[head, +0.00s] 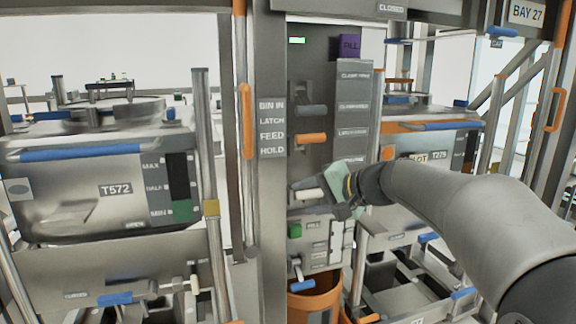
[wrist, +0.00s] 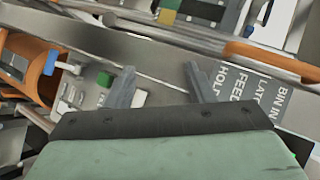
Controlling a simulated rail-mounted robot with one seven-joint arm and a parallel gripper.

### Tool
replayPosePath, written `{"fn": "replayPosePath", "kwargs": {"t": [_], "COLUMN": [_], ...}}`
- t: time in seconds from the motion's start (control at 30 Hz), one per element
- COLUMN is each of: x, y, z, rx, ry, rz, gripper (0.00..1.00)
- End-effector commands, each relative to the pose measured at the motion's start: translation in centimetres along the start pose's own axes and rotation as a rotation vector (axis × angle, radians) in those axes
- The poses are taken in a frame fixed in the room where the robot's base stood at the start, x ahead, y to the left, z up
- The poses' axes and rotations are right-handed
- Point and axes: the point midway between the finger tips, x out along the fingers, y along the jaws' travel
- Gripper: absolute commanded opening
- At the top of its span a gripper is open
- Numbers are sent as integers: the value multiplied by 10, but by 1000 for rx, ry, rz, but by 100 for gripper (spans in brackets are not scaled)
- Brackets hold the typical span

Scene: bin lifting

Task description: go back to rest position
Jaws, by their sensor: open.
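My gripper (head: 294,190) is in front of the grey control panel (head: 320,75), its pale green body at the end of my arm and its fingers pointing left. In the wrist view its two fingers (wrist: 160,75) stand apart with only bare grey surface seen between them. A white handle or block (head: 308,194) shows by the fingers in the head view. I cannot tell whether they touch it. Above are an orange lever (head: 311,138) and a grey lever (head: 311,110). A green button (head: 294,230) is below.
A steel bin marked T572 (head: 85,190) stands at left, and another bin (head: 425,150) stands behind my arm at right. A post with an orange handle (head: 246,120) is left of the panel. An orange container (head: 312,300) and blue lever (head: 301,286) are below.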

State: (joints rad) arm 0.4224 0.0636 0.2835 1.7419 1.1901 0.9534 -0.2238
Motion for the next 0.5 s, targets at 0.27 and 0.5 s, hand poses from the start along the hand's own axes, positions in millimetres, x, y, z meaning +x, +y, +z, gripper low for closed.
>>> {"fn": "replayPosePath", "kwargs": {"t": [0.27,0.5], "x": [-101,-189], "y": [58,106], "z": [160,223], "rx": [-232,-416], "ry": [-316,-488], "rz": [646,943], "gripper": [49,49]}}
